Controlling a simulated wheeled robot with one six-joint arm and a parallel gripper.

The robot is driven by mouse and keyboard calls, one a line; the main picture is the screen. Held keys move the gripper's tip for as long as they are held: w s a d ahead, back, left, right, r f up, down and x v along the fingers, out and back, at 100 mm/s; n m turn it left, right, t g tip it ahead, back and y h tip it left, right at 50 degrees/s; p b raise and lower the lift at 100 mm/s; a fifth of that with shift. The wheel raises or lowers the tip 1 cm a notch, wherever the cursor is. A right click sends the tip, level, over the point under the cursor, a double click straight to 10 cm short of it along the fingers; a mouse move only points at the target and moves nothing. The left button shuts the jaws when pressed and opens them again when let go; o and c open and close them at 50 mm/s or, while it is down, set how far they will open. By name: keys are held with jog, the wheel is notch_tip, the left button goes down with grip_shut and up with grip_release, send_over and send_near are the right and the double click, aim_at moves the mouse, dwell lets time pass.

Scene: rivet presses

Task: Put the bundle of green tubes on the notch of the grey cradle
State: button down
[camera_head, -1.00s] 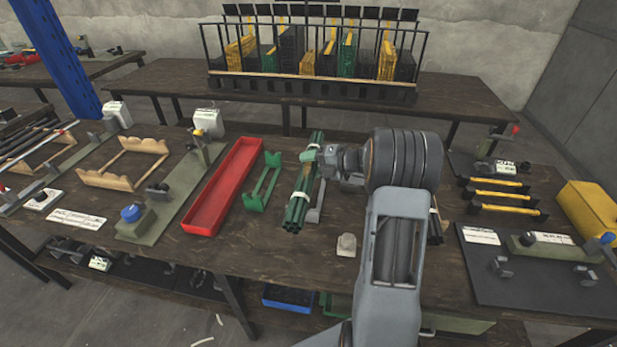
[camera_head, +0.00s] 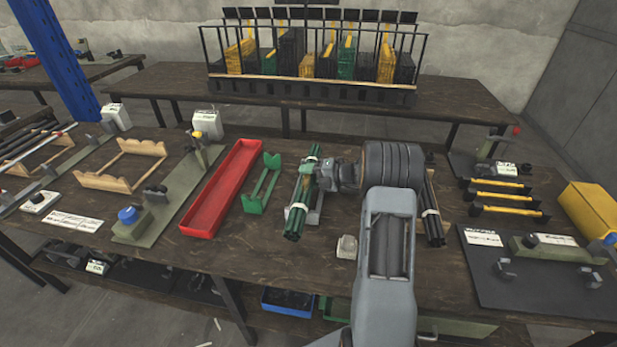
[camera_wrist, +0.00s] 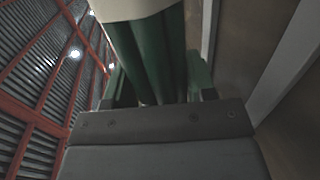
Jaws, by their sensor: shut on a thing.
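The bundle of green tubes (camera_head: 295,222), tied with white bands, is in my gripper (camera_head: 324,172), which is shut on its middle. The bundle lies lengthwise, pointing toward the front edge of the table. Part of the grey cradle (camera_head: 318,214) shows beside and below the bundle; its notch is hidden. I cannot tell whether the bundle touches the cradle. In the wrist view the green tubes (camera_wrist: 150,55) run between my fingers, with a pale band at the top.
A green cradle (camera_head: 262,183) and a red tray (camera_head: 222,190) stand to the left. A small pale block (camera_head: 346,246) lies in front. A bundle of dark tubes (camera_head: 431,212) lies right of my arm. Yellow-and-black bars (camera_head: 503,195) are farther right.

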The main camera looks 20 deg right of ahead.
jog(key=shift+f, duration=0.2)
jog(key=shift+f, duration=0.25)
jog(key=shift+c, duration=2.3)
grip_release()
jog(key=shift+f, duration=0.15)
